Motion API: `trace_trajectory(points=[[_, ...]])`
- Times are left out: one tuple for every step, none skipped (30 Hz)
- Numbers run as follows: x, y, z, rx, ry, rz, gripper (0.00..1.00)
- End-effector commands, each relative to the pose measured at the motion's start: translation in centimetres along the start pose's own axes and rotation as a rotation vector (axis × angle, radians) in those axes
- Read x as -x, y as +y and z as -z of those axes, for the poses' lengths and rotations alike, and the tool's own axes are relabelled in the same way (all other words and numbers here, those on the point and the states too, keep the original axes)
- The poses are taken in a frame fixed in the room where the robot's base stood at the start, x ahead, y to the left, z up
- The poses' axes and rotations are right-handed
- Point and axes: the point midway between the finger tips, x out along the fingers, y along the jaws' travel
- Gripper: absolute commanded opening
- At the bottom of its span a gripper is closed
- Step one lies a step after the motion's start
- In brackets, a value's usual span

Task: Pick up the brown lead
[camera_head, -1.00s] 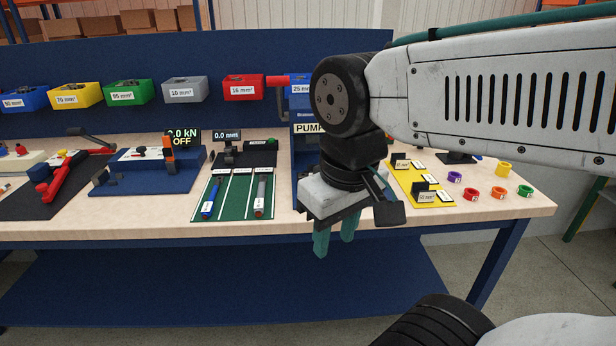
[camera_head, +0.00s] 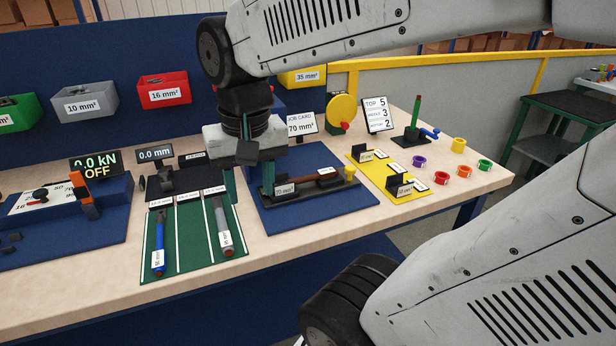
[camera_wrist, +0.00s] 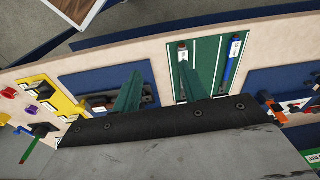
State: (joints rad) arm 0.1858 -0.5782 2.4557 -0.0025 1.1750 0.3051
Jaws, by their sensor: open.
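A thin brown lead (camera_head: 306,179) lies along a black holder (camera_head: 330,190) on a blue mat (camera_head: 290,222), with a white label near its left end. My gripper (camera_head: 249,181) points down over the left part of this mat, left of most of the lead. Its two green fingers are apart with nothing seen between them. In the wrist view my gripper (camera_wrist: 160,70) spans the gap between the blue mat (camera_wrist: 82,70) and the green mat (camera_wrist: 205,50). There a finger and the wrist body hide much of the holder.
A green mat (camera_head: 188,265) left of my gripper carries a blue lead (camera_head: 158,243) and a grey lead (camera_head: 223,228). A yellow tray (camera_head: 378,172), coloured rings and a crank stand (camera_head: 414,135) are on the right. A job card (camera_head: 301,123) and bins stand behind.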

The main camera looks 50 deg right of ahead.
Motion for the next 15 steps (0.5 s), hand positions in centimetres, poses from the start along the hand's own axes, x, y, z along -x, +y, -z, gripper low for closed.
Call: trace_trajectory(points=[[-0.4, 1.2, 2.5, -0.164, -0.016, -0.012, 0.43], [-0.6, 2.0, 4.0, -0.270, -0.021, -0.017, 0.43], [-0.9, 3.2, 6.0, -0.413, -0.026, -0.025, 0.43], [-1.2, 4.2, 7.4, -0.516, -0.028, -0.030, 0.43], [-1.6, 5.3, 8.7, -0.615, -0.032, -0.035, 0.43], [-2.1, 6.8, 10.3, -0.745, -0.035, -0.042, 0.43], [-2.5, 8.0, 11.4, -0.837, -0.037, -0.046, 0.43], [-2.9, 9.2, 12.4, -0.927, -0.040, -0.051, 0.43], [-3.5, 10.9, 13.7, -1.043, -0.041, -0.057, 0.43], [-4.0, 12.2, 14.5, -1.124, -0.043, -0.062, 0.43], [-4.5, 13.4, 15.3, -1.202, -0.044, -0.066, 0.43], [-5.1, 15.0, 16.1, -1.296, -0.046, -0.071, 0.43], [-5.5, 16.1, 16.6, -1.357, -0.045, -0.074, 0.43], [-5.9, 17.0, 17.0, -1.413, -0.047, -0.078, 0.43], [-6.4, 18.1, 17.5, -1.477, -0.048, -0.082, 0.43]])
